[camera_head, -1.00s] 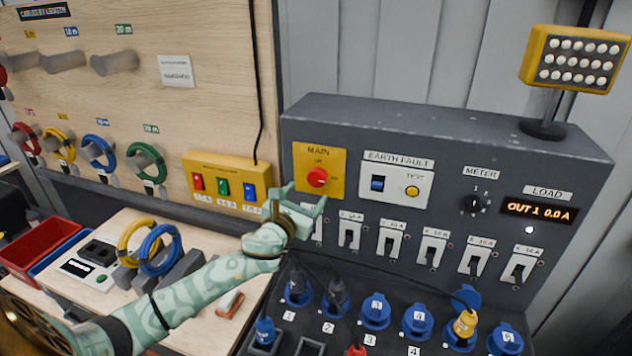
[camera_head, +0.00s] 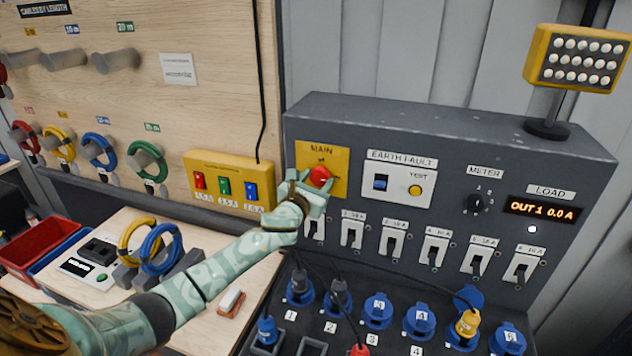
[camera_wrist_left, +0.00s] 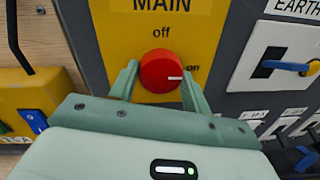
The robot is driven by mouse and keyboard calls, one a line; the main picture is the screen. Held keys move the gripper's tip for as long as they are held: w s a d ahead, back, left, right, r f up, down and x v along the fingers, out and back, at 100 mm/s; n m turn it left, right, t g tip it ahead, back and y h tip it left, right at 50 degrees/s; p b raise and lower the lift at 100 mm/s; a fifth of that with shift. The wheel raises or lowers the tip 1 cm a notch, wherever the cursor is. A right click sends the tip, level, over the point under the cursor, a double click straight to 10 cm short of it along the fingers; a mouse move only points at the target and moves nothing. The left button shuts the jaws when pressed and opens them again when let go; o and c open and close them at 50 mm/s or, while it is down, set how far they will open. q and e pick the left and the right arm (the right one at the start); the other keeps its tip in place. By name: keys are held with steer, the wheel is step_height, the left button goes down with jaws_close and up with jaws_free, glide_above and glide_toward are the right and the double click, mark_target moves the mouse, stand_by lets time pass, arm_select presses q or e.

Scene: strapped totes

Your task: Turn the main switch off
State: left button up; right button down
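The main switch is a red round knob (camera_head: 320,176) on a yellow plate (camera_head: 335,160) marked MAIN, on the grey panel. In the left wrist view the knob (camera_wrist_left: 161,72) has a white mark pointing right, to "on"; "off" is printed above it. My left gripper (camera_head: 313,190) is at the knob in the head view. In the left wrist view its two fingers (camera_wrist_left: 158,85) are open, one on each side of the knob's lower part, with small gaps apparent. Whether they touch it is unclear. My right gripper is not in view.
The earth fault unit (camera_head: 400,180) is just right of the main switch. A row of breaker switches (camera_head: 437,250) and blue sockets (camera_head: 378,310) lie below. A yellow box with coloured switches (camera_head: 228,180) is on the left. The load display (camera_head: 542,209) reads OUT 1 0.0 A.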

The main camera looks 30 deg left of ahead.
arm_select(q)
steer(key=shift+n, duration=0.4)
steer(key=n+b, duration=0.1)
steer(key=n, duration=0.2)
steer(key=shift+f+n, duration=0.1)
steer(key=shift+n, duration=0.3)
steer(key=n+b, duration=0.1)
steer(key=n, duration=0.3)
steer(key=shift+n+t, duration=0.3)
steer(key=shift+n, duration=0.1)
steer(key=n+y, duration=0.1)
steer(key=n, duration=0.3)
steer(key=shift+d+n, duration=0.1)
steer(key=shift+n, duration=0.3)
steer(key=shift+n+b, duration=0.3)
steer(key=shift+n, duration=1.9)
steer(key=shift+y, duration=0.4)
steer(key=o, duration=1)
